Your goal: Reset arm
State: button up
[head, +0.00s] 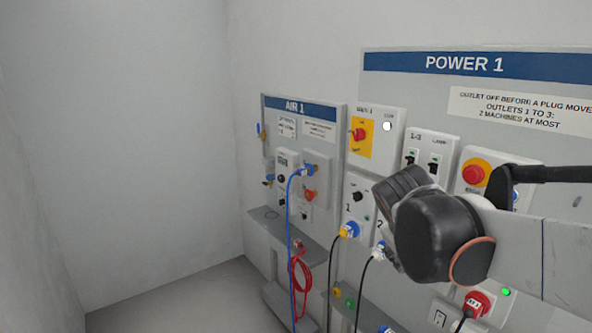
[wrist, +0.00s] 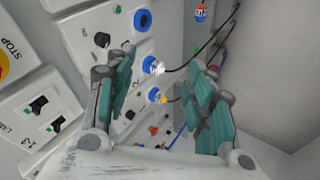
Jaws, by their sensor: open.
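My gripper (wrist: 165,82) is open in the wrist view, its two green-padded fingers apart with nothing held between them. Beyond the gap is the power panel, with a white plug in a blue socket (wrist: 153,66) and a yellow plug in a blue socket (wrist: 156,95). In the head view my dark wrist and pale arm reach in from the right and cover part of the POWER 1 board (head: 410,85); the fingers cannot be made out there.
The AIR 1 board (head: 272,118) is at the left, with a blue hose (head: 289,230) and a coiled red hose (head: 302,275). A red emergency button (head: 474,174) and a red plug (head: 477,303) are close to my arm. The floor (head: 180,295) at left is clear.

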jog(key=s+a+f+m+y, duration=0.2)
jog(key=s+f, duration=0.1)
jog(key=s, duration=0.6)
jog(key=s+a+f+m+y, duration=0.2)
jog(key=s+f, duration=0.2)
jog(key=s, duration=0.5)
jog(key=shift+s+f+m+t, duration=0.15)
jog(key=shift+f+m+t, duration=0.1)
jog(key=shift+m+t, duration=0.05)
